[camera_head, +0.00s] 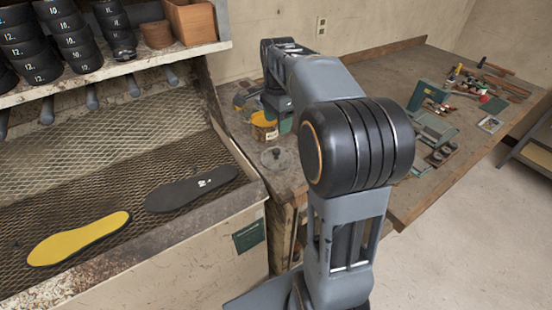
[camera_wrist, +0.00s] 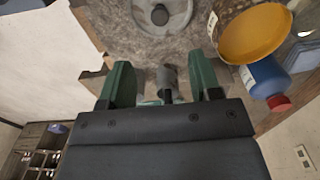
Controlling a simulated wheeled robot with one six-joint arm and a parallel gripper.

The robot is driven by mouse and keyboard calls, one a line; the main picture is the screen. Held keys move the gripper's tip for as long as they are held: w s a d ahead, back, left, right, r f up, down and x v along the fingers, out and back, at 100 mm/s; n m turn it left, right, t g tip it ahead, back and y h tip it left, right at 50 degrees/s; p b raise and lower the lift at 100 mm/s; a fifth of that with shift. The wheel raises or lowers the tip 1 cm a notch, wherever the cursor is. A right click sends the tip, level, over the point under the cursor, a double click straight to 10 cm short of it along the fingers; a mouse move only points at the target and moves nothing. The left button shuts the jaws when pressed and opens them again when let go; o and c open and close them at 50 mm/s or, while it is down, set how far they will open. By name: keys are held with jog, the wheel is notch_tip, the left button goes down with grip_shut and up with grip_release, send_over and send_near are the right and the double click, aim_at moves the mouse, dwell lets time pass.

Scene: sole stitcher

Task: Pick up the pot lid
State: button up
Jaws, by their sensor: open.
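The pot lid (camera_head: 276,157) is a grey round disc with a dark knob, lying on the worn workbench left of my arm. In the wrist view the lid (camera_wrist: 178,24) is at the top edge, partly cut off, with its knob showing. My gripper (camera_wrist: 161,72) has two green fingers spread apart with nothing held between them. In the wrist view the lid lies beyond the fingertips, apart from them. In the head view my arm hides part of the gripper.
A pot with yellow contents (camera_head: 264,125) stands behind the lid; it also shows in the wrist view (camera_wrist: 256,36), near a blue bottle with a red cap (camera_wrist: 269,78). A mesh-topped bench with a yellow insole (camera_head: 78,238) and a dark insole (camera_head: 190,190) is at left. Tools lie at right.

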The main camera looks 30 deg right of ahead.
aim_at(276, 150)
notch_tip(276, 150, down, 12)
jog(key=shift+a+r, duration=0.15)
jog(key=shift+r, duration=0.1)
dwell(0.4)
jog(key=c, duration=1)
jog(key=shift+r, duration=0.1)
